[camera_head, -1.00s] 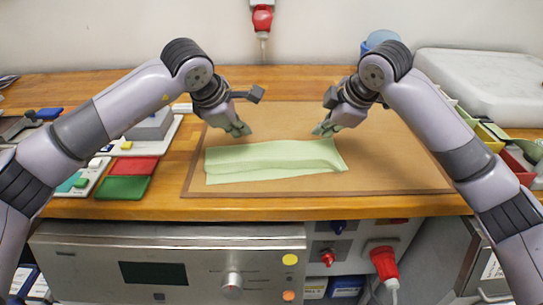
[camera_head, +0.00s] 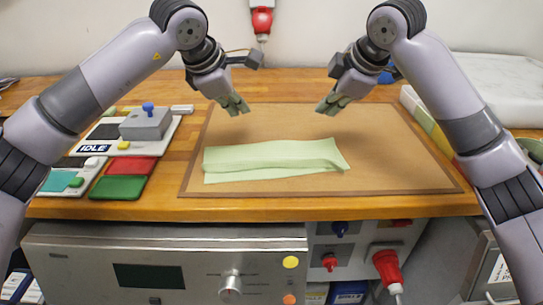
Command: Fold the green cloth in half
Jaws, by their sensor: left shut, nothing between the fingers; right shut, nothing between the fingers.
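The light green cloth (camera_head: 270,158) lies on the brown mat (camera_head: 400,150) as a long, low strip running left to right. It looks folded over, with one layer on another; a lower layer shows along the front edge and at the right end. My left gripper (camera_head: 237,106) is shut and empty, raised behind the left part of the cloth. My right gripper (camera_head: 328,106) is shut and empty, raised behind the right part. Both grippers are apart from the cloth.
Left of the mat are a red pad (camera_head: 131,165), a green pad (camera_head: 118,187) and a panel box with a blue knob (camera_head: 148,107). A white case (camera_head: 480,80) stands at the back right. The mat right of the cloth is clear.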

